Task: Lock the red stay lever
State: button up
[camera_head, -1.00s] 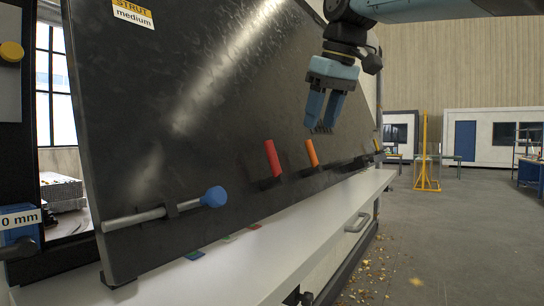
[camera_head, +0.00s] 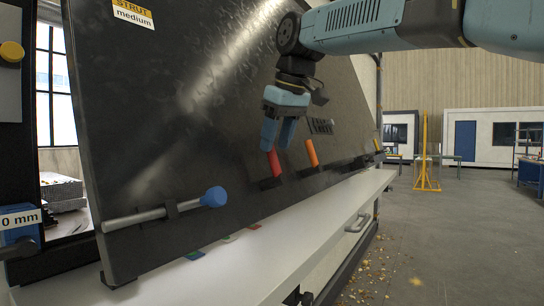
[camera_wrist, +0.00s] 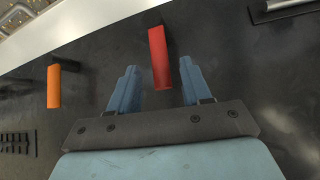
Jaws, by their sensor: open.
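The red stay lever (camera_head: 274,164) stands up from its dark base on the black tilted panel (camera_head: 150,90). My gripper (camera_head: 278,146) is open just above and in front of it, fingers pointing down, partly hiding its upper end.
An orange lever (camera_head: 311,153) stands close to the right of the red one. A blue-knobbed rod (camera_head: 214,197) is at the panel's lower left. A white ledge (camera_head: 270,240) runs below the panel. A slotted vent (camera_head: 320,126) is right of my gripper.

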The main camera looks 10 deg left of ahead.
aim_at(274, 149)
jog(key=shift+x, duration=2.15)
jog(key=shift+c, duration=0.5)
grip_shut()
